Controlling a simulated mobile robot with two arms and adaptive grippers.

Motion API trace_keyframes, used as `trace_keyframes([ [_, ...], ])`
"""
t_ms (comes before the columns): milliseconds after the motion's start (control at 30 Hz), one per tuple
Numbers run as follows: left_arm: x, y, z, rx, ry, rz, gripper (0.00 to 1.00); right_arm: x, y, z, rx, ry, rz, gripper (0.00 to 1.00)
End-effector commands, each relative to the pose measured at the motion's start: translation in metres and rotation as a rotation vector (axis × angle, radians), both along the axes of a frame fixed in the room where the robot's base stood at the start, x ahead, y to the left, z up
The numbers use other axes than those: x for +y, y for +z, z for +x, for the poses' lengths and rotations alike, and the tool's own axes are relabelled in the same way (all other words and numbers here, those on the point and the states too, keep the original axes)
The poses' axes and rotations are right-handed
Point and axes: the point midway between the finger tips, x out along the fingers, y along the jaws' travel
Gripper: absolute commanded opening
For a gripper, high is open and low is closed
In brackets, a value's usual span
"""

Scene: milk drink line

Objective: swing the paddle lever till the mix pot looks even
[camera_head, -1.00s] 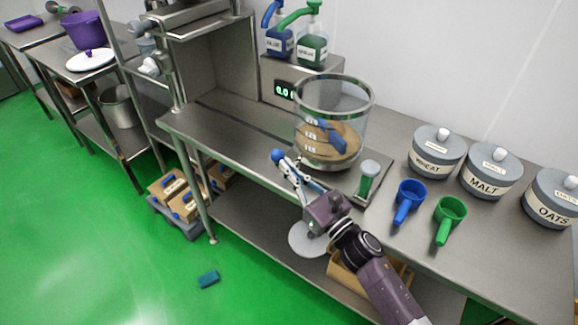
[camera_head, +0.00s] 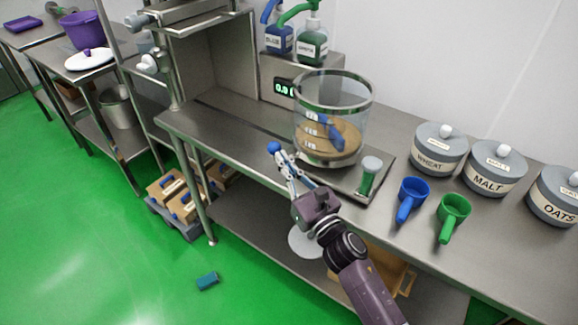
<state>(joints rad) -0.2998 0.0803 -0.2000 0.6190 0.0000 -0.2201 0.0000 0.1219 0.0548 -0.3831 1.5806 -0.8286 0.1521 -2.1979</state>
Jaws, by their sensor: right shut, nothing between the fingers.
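The mix pot (camera_head: 355,100) is a clear round vessel with a metal rim on the steel table. It holds a tan mix (camera_head: 340,146); whether its colour is even throughout is hard to tell at this size. A blue paddle (camera_head: 326,130) stands tilted in the mix. A blue ball knob (camera_head: 274,147), seemingly of the paddle lever, shows at the table's front edge, left of the pot. My right gripper (camera_head: 284,168) is shut and empty, its fingertips right at the knob; the exact contact is too small to tell. My left gripper is not in view.
A blue scoop (camera_head: 409,198) and a green scoop (camera_head: 450,217) lie before the wheat (camera_head: 438,155), malt (camera_head: 490,180) and oats (camera_head: 555,200) jars. A scale display (camera_head: 284,88) and pump bottles stand behind.

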Motion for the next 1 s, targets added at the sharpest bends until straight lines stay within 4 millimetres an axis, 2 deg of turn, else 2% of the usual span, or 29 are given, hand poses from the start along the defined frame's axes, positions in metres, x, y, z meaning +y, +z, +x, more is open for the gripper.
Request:
trace_keyframes([
  [233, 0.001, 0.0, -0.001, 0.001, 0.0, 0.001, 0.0, -0.007, -0.004, -0.013, 0.002, 0.001, -0.001, 0.0],
  [700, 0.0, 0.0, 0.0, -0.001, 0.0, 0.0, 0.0, -0.048, -0.02, -0.085, 0.003, -0.001, 0.001, 0.0],
  [1000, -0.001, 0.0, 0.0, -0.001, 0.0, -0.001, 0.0, -0.058, -0.023, -0.103, 0.0, 0.0, 0.0, 0.0],
])
